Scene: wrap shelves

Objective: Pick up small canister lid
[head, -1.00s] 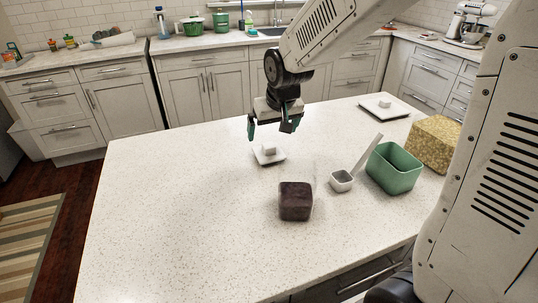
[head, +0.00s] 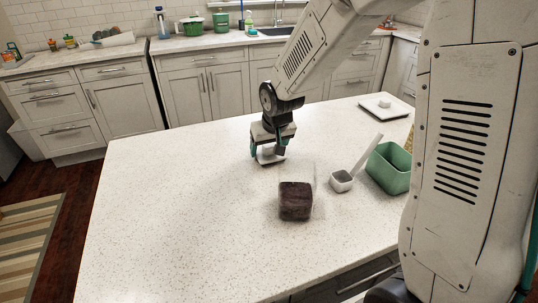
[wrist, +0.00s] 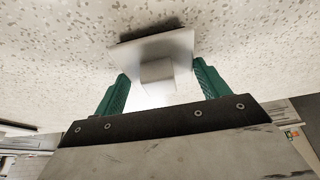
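The small canister lid (head: 269,160) is a white square plate with a block-shaped knob, lying on the counter and partly hidden by my gripper in the head view. In the wrist view the lid (wrist: 151,47) lies just ahead, with its knob (wrist: 157,77) facing me. My gripper (wrist: 161,72) is open, its green fingers apart on either side of the knob. No contact with the knob shows. In the head view my gripper (head: 267,152) is low over the lid.
A clear canister with dark contents (head: 295,202) stands in front right of the lid. A small white cup with a scoop handle (head: 342,181) and a green bin (head: 389,168) stand to the right. A larger white lid (head: 384,107) lies at the back. The counter's left is clear.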

